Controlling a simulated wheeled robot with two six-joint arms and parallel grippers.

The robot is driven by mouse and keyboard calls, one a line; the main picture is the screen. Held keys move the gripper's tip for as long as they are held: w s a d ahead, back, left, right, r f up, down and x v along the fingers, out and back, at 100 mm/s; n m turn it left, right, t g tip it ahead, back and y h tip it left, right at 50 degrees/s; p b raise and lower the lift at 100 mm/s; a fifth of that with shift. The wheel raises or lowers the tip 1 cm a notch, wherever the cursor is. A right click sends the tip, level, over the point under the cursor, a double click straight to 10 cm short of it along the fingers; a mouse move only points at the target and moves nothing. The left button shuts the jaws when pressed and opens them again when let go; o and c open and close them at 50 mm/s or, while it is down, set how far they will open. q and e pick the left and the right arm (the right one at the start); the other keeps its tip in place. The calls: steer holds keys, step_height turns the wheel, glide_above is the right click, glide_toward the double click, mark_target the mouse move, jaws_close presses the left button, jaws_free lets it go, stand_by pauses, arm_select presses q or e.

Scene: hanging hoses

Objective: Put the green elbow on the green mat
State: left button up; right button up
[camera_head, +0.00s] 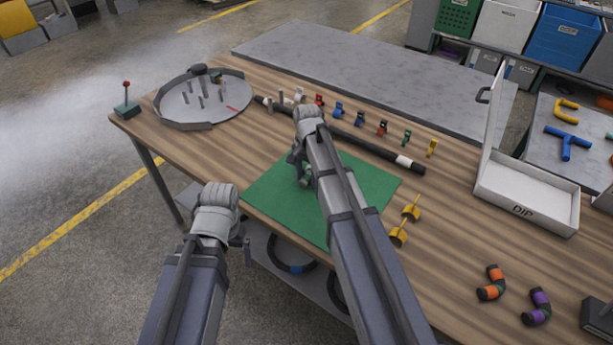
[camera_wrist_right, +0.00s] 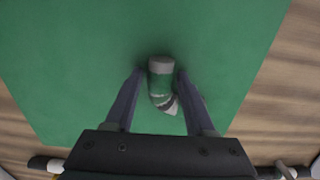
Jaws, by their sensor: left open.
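The green mat (camera_head: 268,196) lies on the wooden table and fills most of the right wrist view (camera_wrist_right: 70,60). The green elbow (camera_wrist_right: 160,84), with pale grey ends, is between the fingertips of my right gripper (camera_wrist_right: 160,88), over the mat. The fingers appear closed against its sides. Whether the elbow touches the mat is hard to tell. In the head view my right gripper (camera_head: 302,174) is low over the mat, and its arm hides the elbow. My left gripper (camera_head: 242,243) is open, partly hidden by its wrist, by the table's front edge.
A black hose (camera_head: 350,138) lies behind the mat, with small coloured clips beyond it. Yellow parts (camera_head: 399,236) stand right of the mat. An orange elbow (camera_head: 492,283), a purple elbow (camera_head: 537,307) and a white DIP tray (camera_head: 525,196) are further right. A round grey tray (camera_head: 190,112) stands at left.

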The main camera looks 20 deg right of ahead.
mark_target(307, 177)
steer(key=shift+o, duration=0.5)
steer(key=shift+r, duration=0.15)
step_height(307, 177, up, 12)
steer(key=p, duration=1.2)
steer(key=s+a+n, duration=0.7)
steer(key=s, duration=0.3)
steer(key=s+a+n+h, duration=0.1)
steer(key=s+a+n, duration=0.6)
steer(key=s, duration=0.4)
steer(key=shift+r, duration=0.1)
